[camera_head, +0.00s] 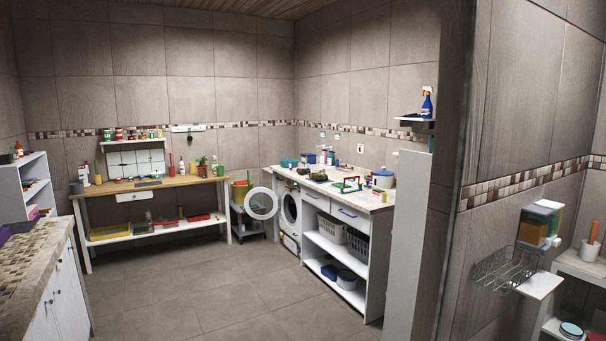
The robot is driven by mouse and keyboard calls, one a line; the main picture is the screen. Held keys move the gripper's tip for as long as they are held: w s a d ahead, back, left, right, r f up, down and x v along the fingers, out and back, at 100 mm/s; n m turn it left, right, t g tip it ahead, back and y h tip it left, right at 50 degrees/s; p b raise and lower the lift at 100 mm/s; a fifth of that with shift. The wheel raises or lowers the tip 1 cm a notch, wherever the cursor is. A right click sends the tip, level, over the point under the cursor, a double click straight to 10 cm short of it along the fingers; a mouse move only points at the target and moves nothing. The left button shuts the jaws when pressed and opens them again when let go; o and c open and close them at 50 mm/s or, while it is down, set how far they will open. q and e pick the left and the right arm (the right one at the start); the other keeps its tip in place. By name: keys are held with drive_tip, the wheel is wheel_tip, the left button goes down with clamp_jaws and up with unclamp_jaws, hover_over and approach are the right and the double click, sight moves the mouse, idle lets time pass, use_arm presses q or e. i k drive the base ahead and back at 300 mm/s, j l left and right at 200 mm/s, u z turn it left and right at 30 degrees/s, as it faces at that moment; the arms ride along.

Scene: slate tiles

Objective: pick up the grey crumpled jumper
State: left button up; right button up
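I cannot make out a grey crumpled jumper in this view. The things on the counters and shelves are small and far off, so I cannot tell whether it is among them. A white ring (261,190) shows in front of the low rack beside the washing machine; I cannot tell what it is. Neither of my grippers is in view.
Tiled floor (215,290) is clear ahead. A wooden workbench (150,184) stands at the back. A washing machine (291,207) and a counter with baskets (357,245) below line the right. A white cabinet (69,285) is near left; a wall edge (450,150) juts out right.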

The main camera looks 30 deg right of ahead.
sight(302, 170)
drive_tip(key=i+l, duration=0.15)
drive_tip(key=i, duration=0.45)
drive_tip(key=i+l, duration=0.1)
drive_tip(key=i, duration=0.5)
drive_tip(key=i+l, duration=0.15)
drive_tip(key=i, duration=0.4)
drive_tip(key=i+z, duration=0.2)
drive_tip(key=i, duration=0.4)
drive_tip(key=i+j+z, duration=0.15)
drive_tip(key=i, duration=0.4)
drive_tip(key=i+j+z, duration=0.2)
drive_tip(key=i, duration=0.4)
drive_tip(key=i+l+z, duration=0.35)
drive_tip(key=i, duration=0.7)
drive_tip(key=i+j+z, duration=0.15)
drive_tip(key=i+z, duration=0.2)
drive_tip(key=i, duration=0.7)
drive_tip(key=i+j, duration=0.15)
drive_tip(key=i, duration=0.45)
drive_tip(key=i+j, duration=0.1)
drive_tip(key=i, duration=0.45)
drive_tip(key=i+j+z, duration=0.1)
drive_tip(key=i, duration=0.5)
